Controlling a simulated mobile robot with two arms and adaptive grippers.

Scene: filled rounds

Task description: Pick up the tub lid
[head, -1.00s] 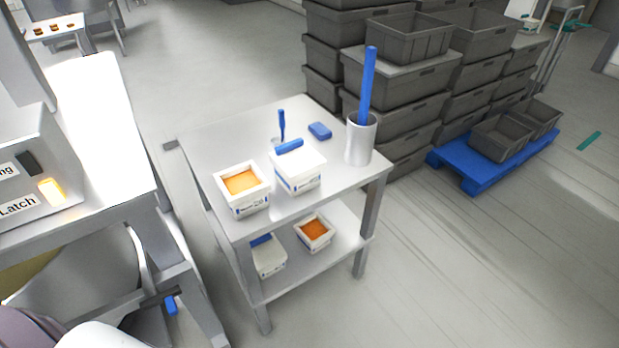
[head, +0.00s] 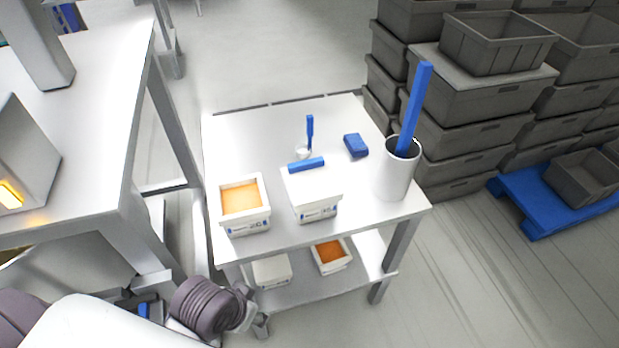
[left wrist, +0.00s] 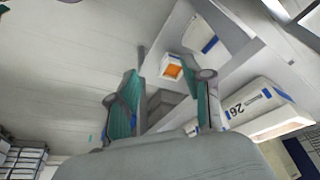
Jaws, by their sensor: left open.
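A white tub (head: 316,208) stands on the cart's top beside an open tub of orange filling (head: 241,199). Its white lid (head: 318,184) is on it, with a blue bar handle (head: 306,165) at the back edge. My left gripper (head: 252,308) is low at the cart's front left, below the top and apart from the lid. In the left wrist view its green-padded fingers (left wrist: 163,103) are spread with nothing held. A tub with a printed label (left wrist: 258,104) shows right of them; I cannot tell which tub it is. My right gripper is not in view.
The lower shelf holds a white tub (head: 271,270) and an open orange-filled tub (head: 330,257). A table (head: 90,110) is left; grey crates (head: 470,120) are right.

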